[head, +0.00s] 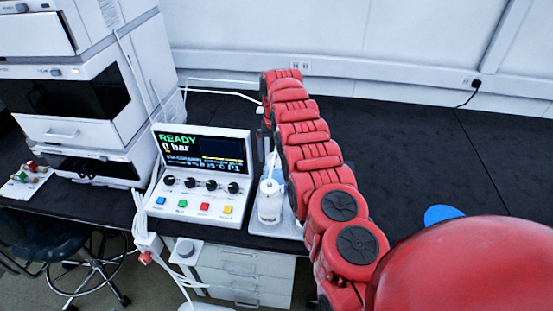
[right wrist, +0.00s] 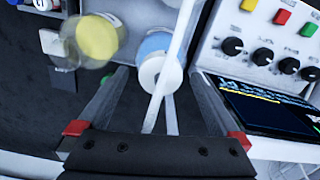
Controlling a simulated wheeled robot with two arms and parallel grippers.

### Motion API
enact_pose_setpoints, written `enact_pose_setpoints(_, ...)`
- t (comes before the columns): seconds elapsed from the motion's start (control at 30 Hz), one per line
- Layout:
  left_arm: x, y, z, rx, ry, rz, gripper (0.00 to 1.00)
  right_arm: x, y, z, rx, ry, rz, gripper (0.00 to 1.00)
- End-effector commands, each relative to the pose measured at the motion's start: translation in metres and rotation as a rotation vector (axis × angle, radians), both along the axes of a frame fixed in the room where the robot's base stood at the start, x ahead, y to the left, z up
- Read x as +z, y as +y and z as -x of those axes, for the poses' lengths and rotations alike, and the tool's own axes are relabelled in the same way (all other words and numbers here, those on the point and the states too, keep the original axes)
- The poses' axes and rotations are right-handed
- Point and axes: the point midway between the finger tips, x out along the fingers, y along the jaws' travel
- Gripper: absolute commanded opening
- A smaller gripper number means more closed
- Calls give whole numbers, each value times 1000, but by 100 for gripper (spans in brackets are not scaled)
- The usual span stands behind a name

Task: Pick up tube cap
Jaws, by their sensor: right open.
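A white round cap (right wrist: 162,74) with a hole in its middle shows in the right wrist view, on or over a bottle with a blue top (right wrist: 153,44). A white tube (right wrist: 178,50) runs across it. My right gripper (right wrist: 160,84) is open, its two fingers on either side of the cap, with nothing clearly held; I cannot tell whether they touch it. My left gripper is not in view.
A control box (head: 197,207) with a "READY" screen, knobs and coloured buttons stands close beside the bottle. A yellow-topped bottle (right wrist: 97,37) is near the gripper. Stacked white instruments (head: 75,110) stand left. A blue disc (head: 442,214) lies on the otherwise clear dark bench at right.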

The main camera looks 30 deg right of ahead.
Motion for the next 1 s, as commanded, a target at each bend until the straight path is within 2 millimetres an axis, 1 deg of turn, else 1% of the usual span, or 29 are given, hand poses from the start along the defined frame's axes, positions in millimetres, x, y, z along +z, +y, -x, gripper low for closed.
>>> enact_pose_setpoints(0.03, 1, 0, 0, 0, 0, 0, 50, -7, 0, 1, 0, 1, 0, 100)
enact_pose_setpoints(0.1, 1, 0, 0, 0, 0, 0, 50, -11, 0, 0, -1, -2, 1, 100)
enact_pose_setpoints(0.27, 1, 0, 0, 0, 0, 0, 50, -11, 0, -1, 0, -4, 1, 100)
enact_pose_setpoints(0.3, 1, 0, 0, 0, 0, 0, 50, -11, 0, 0, 0, -4, 1, 98)
enact_pose_setpoints(0.37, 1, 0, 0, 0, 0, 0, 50, -11, 0, 0, 0, -4, 1, 87)
enact_pose_setpoints(0.5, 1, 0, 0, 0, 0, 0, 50, -11, 0, 0, 0, -3, 1, 62)
enact_pose_setpoints(0.67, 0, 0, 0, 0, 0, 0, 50, -11, 0, 0, 0, -3, 1, 33)
enact_pose_setpoints(0.7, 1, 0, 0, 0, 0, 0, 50, -11, 0, 0, 0, -3, 1, 26)
enact_pose_setpoints(0.8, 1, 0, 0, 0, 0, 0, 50, -11, 0, 0, 0, -3, 1, 10)
enact_pose_setpoints(1.0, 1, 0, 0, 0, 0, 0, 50, -11, 0, 0, 0, -3, 1, 10)
